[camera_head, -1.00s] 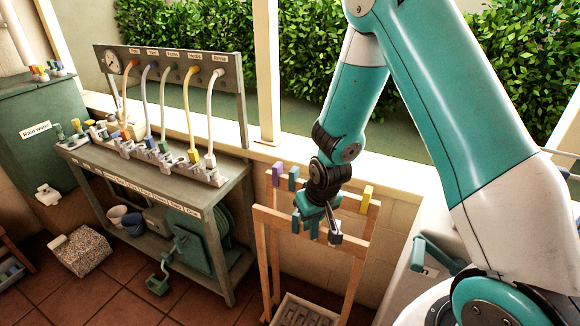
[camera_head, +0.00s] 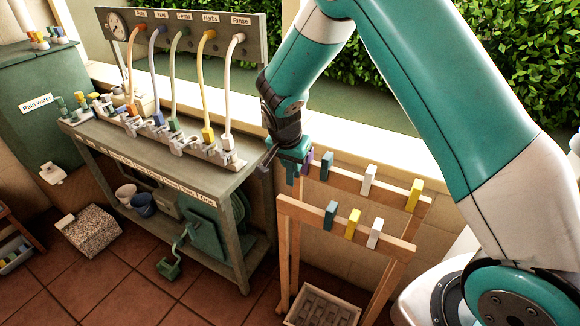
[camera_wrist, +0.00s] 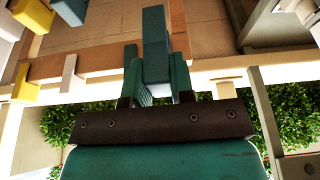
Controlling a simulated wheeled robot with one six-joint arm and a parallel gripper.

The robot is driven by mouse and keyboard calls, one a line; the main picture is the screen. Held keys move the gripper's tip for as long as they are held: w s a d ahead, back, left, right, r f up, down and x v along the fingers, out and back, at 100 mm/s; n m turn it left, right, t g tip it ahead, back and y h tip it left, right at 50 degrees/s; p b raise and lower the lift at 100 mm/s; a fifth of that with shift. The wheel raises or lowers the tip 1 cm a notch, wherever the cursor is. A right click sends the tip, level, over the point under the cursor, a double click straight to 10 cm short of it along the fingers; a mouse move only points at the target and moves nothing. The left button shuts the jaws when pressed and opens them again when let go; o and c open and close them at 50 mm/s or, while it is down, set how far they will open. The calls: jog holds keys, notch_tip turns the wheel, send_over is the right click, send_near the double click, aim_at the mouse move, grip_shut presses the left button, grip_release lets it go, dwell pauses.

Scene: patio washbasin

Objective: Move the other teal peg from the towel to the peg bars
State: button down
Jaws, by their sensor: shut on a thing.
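My gripper (camera_head: 289,172) is at the left end of a wooden rack with two peg bars, beside the bench corner. In the wrist view its fingers (camera_wrist: 157,85) are shut on a teal peg (camera_wrist: 155,40), which sticks out past the fingertips. The front peg bar (camera_head: 296,208) carries a teal peg (camera_head: 330,215), a yellow peg (camera_head: 352,223) and a white peg (camera_head: 374,233). The back bar (camera_head: 345,180) carries purple, teal (camera_head: 326,167), white (camera_head: 369,181) and yellow (camera_head: 413,195) pegs. I cannot make out a towel.
A bench (camera_head: 160,155) with labelled hoses (camera_head: 205,85) stands left of the gripper. A grey tray (camera_head: 322,308) lies under the rack. A speckled block (camera_head: 90,232) and a green crank (camera_head: 170,267) are on or near the tiled floor.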

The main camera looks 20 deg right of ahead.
aim_at(291, 171)
jog(key=shift+w+a+f+m, duration=0.1)
jog(key=shift+a+f+m, duration=0.05)
jog(key=shift+m, duration=0.15)
jog(key=shift+f+b, duration=3.85)
jog(key=shift+f, duration=1.85)
jog(key=c, duration=0.9)
grip_release()
jog(key=shift+r, duration=0.1)
jog(key=shift+r+p, duration=2.65)
jog(key=shift+r, duration=1.3)
